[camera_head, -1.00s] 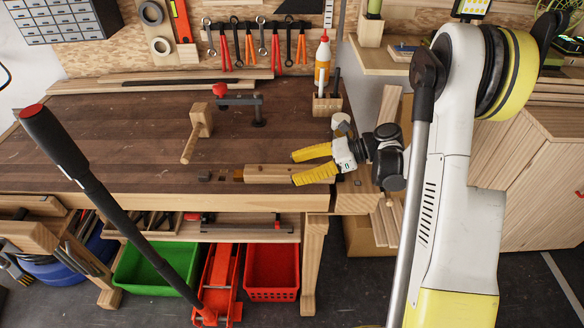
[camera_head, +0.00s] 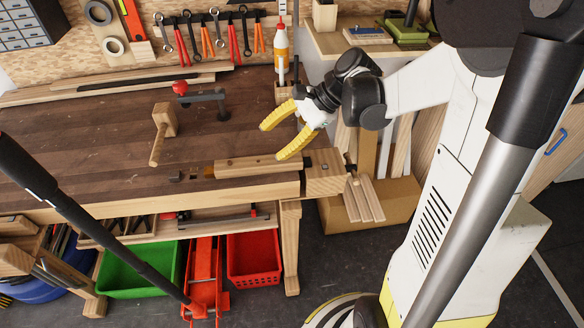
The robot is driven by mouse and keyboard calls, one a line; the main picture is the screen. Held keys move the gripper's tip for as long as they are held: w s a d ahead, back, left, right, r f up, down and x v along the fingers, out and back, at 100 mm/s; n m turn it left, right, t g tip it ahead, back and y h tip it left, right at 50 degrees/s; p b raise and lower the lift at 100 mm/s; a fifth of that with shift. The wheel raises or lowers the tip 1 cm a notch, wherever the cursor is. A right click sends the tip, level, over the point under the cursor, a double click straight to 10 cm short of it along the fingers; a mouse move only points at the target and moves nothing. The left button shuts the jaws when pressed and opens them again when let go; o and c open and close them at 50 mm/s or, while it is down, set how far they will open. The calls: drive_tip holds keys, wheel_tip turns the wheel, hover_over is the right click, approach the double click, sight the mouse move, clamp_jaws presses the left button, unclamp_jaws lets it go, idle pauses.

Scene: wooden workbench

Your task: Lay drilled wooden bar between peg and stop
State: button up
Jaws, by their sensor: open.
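The light wooden bar (camera_head: 250,165) lies flat along the front edge of the workbench, roughly parallel to the edge. Its left end is beside a small brown piece (camera_head: 209,172) and a dark metal piece (camera_head: 176,177). Its right end is close to the wooden vise block (camera_head: 325,174) at the bench corner. I cannot tell which of these are the peg and stop, whether the ends touch them, or where the drilled holes are. My gripper (camera_head: 271,142) has two yellow fingers, spread open and empty. It is above and behind the bar, apparently apart from it.
A clamp with a red knob (camera_head: 181,88) and a wooden mallet (camera_head: 162,132) are on the bench left of my gripper. A glue bottle (camera_head: 281,48) stands behind it. The dark bench top (camera_head: 80,140) is mostly clear at left. Green and red bins are below.

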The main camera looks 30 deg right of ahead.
drive_tip(key=s+a+r+n+t+h, duration=0.1)
drive_tip(key=s+r+n+h, duration=0.1)
drive_tip(key=s+n+h, duration=0.2)
drive_tip(key=s+a+r+n+t+h, duration=0.1)
drive_tip(key=s+r+n+t+h, duration=0.1)
drive_tip(key=s+n, duration=0.8)
drive_tip(key=shift+s+a+r+n+h, duration=0.25)
drive_tip(key=shift+r+n+h, duration=0.15)
drive_tip(key=shift+n+h, duration=0.4)
